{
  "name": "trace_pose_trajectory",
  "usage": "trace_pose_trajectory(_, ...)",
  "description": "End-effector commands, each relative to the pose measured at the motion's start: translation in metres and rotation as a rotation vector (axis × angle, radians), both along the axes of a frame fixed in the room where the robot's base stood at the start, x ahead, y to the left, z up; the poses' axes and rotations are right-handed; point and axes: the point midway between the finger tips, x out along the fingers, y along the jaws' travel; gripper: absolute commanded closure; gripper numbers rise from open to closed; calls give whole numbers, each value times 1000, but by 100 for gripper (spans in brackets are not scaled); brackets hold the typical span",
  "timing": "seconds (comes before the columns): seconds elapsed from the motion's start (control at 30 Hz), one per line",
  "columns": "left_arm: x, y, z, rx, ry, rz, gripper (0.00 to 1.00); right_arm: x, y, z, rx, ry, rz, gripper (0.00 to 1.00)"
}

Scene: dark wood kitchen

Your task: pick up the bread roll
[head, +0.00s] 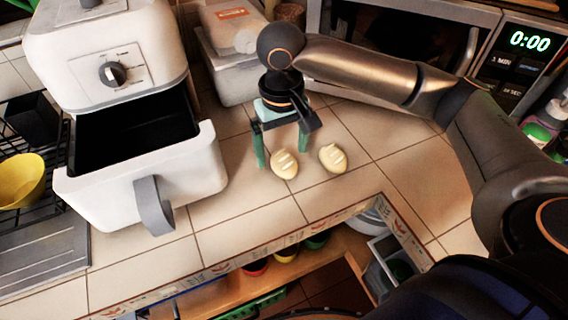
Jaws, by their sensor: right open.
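Two pale bread rolls with scored tops lie side by side on the tiled counter in the head view. One is the left bread roll (284,165), the other is the right bread roll (332,158). My right gripper (282,158) points down over the counter with its green fingers spread apart. The left roll lies in line with the space between the fingers, close to the fingertips; I cannot tell whether it touches them. The right roll is just outside the right finger. My left gripper is not in view.
A white air fryer (140,195) with its drawer pulled out stands left of the gripper. A microwave (400,50) and a clear container (232,60) stand behind. A yellow bowl (20,182) sits on a rack at left. The counter's front edge is near, with an open shelf below.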

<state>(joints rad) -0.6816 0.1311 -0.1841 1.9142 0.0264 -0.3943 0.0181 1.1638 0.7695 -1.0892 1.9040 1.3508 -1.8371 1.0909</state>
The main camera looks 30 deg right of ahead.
Motion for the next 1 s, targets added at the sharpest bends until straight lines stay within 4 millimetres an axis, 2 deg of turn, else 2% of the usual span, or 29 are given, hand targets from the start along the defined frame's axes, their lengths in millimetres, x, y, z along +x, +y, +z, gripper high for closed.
trace_pose_trajectory(0.03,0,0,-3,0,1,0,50,-1,-3,-11,-3,4,-1,5)
trace_pose_trajectory(0.2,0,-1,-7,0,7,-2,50,-2,-4,-34,-2,3,-1,5)
trace_pose_trajectory(0.3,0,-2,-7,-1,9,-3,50,-2,-4,-40,-1,2,0,5)
trace_pose_trajectory(0.53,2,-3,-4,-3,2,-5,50,-2,-4,-40,-1,1,0,5)
trace_pose_trajectory(1.0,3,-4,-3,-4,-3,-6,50,-2,-4,-40,-1,1,0,58)
